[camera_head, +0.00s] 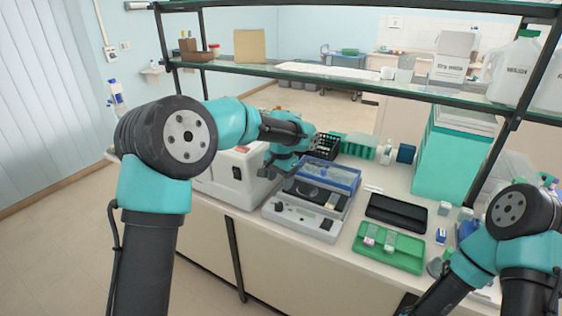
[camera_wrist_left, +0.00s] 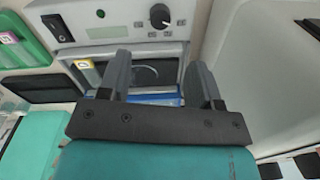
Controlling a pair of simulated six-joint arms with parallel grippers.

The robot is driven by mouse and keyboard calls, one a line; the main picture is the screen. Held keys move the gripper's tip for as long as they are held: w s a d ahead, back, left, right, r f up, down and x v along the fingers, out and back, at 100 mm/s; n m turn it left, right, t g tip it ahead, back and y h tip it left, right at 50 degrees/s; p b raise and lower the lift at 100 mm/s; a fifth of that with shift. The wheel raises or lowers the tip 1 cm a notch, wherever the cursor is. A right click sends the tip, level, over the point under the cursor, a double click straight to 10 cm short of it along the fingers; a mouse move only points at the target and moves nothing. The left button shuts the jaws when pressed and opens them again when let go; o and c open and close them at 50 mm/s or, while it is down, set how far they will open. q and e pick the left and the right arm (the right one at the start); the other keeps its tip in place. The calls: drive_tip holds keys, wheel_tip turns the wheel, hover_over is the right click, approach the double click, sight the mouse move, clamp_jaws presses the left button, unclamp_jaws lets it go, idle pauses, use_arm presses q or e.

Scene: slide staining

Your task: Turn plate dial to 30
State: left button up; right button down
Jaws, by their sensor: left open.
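The grey staining device (camera_head: 300,216) stands on the bench, with a blue-framed clear lid part (camera_head: 338,176) at its back. Its plate dial (camera_head: 280,207) is a small knob at the left of the front panel. My left gripper (camera_head: 276,171) is above the device's left side. In the left wrist view its fingers (camera_wrist_left: 160,78) are apart and empty, clear of the dial. My right gripper is out of frame.
A black power switch (camera_wrist_left: 52,28) and a green lamp (camera_wrist_left: 100,13) share the panel. A green slide tray (camera_head: 388,248) and a black tray (camera_head: 397,212) lie to the right. A white box-like machine (camera_head: 232,178) stands left. A glass shelf (camera_head: 330,76) crosses above the bench.

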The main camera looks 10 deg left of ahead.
use_arm(q)
wheel_tip(320, 180, up, 7)
drive_tip(key=shift+d, duration=0.15)
drive_tip(key=shift+s+f, duration=0.1)
drive_tip(key=shift+s, duration=0.05)
